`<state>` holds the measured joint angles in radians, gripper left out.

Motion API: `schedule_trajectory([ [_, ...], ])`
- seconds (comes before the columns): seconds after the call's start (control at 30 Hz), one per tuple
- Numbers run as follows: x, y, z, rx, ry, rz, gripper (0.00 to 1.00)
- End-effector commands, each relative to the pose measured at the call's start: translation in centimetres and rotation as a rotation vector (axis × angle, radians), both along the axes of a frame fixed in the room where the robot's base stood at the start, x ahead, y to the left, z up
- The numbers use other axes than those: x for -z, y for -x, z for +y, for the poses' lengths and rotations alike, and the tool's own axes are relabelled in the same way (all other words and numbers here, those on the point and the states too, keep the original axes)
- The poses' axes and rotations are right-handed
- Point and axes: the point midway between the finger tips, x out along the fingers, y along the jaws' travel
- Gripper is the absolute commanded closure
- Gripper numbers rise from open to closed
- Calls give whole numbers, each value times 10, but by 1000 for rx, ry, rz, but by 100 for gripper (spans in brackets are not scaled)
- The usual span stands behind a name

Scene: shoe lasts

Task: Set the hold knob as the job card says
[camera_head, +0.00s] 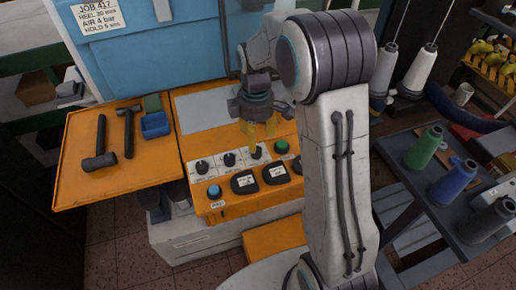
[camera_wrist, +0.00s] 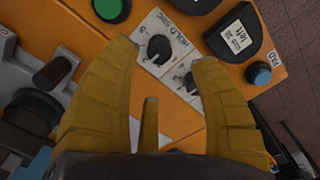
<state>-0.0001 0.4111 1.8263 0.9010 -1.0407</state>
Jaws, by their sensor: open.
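The job card (camera_head: 100,15) on the blue machine front reads JOB 417, heel 30 mm, air 4 bar, hold 5 sec. The hold knob (camera_wrist: 159,48) is black, on a white plate marked HOLD SEC; in the head view it is the rightmost of three knobs (camera_head: 256,153). Its scale and pointer setting are too small to read. My gripper (camera_head: 258,132), with yellow fingers, is open above this knob. In the wrist view the open fingertips (camera_wrist: 165,55) lie on either side of the knob, and I see no contact.
A second knob (camera_wrist: 190,82) is close to one finger. A green button (camera_head: 281,147), black labelled pads (camera_head: 244,182) and a blue button (camera_head: 214,191) surround the knobs. An orange tray (camera_head: 80,185) with hammers is at left; thread cones (camera_head: 424,148) stand at right.

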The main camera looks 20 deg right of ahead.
Motion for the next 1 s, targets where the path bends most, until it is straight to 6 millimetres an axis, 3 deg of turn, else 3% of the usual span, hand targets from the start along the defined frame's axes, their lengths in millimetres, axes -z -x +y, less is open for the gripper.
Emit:
schedule_trajectory([
  [0.5, 60, 0, 0, -7, 0, 7, 44],
  [0.7, 72, -1, 0, -7, 0, 4, 44],
  [1.0, 74, -1, 0, -6, 0, 4, 44],
])
